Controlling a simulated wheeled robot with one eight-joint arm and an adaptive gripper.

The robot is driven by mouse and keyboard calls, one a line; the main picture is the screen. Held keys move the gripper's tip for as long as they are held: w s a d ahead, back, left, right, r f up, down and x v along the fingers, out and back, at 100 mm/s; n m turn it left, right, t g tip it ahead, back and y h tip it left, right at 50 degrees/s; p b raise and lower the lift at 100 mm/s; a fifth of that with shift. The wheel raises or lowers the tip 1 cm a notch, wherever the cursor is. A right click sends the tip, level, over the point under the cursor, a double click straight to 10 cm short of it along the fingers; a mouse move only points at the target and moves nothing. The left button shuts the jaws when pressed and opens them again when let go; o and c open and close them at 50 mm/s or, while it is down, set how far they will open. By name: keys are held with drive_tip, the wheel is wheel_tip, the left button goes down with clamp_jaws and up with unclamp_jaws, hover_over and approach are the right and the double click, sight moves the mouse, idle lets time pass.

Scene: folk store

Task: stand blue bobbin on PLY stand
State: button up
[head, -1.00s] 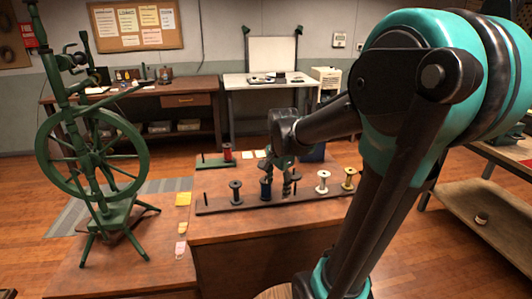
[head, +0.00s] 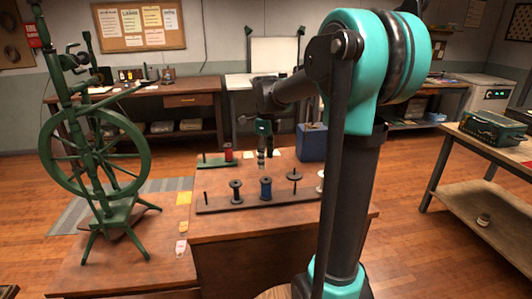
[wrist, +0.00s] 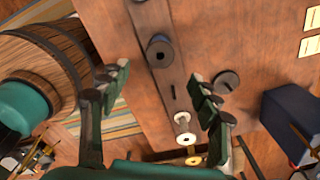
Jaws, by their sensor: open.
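The blue bobbin (head: 266,188) stands upright on the long dark rack (head: 216,208), right of a dark bobbin (head: 236,190). In the wrist view the blue bobbin (wrist: 160,50) shows from above, mostly as its dark top flange. A low green stand (head: 214,163) behind the rack carries a red bobbin (head: 228,152) and has a bare peg at its left. I cannot read any PLY label on it. My gripper (head: 263,160) is open and empty, above and behind the rack. In the wrist view its fingers (wrist: 165,88) are spread wide, touching no bobbin.
A dark disc-topped piece (wrist: 225,82) sits beside the rack's bare peg (wrist: 173,90). A blue box (head: 312,143) is at the table's back right. The spinning wheel (head: 95,155) stands at left.

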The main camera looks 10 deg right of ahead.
drive_tip(key=shift+f, duration=4.15)
drive_tip(key=shift+c, duration=0.5)
drive_tip(key=c, duration=0.7)
drive_tip(key=shift+o, duration=0.2)
drive_tip(key=shift+r, duration=0.1)
drive_tip(key=shift+c, duration=0.4)
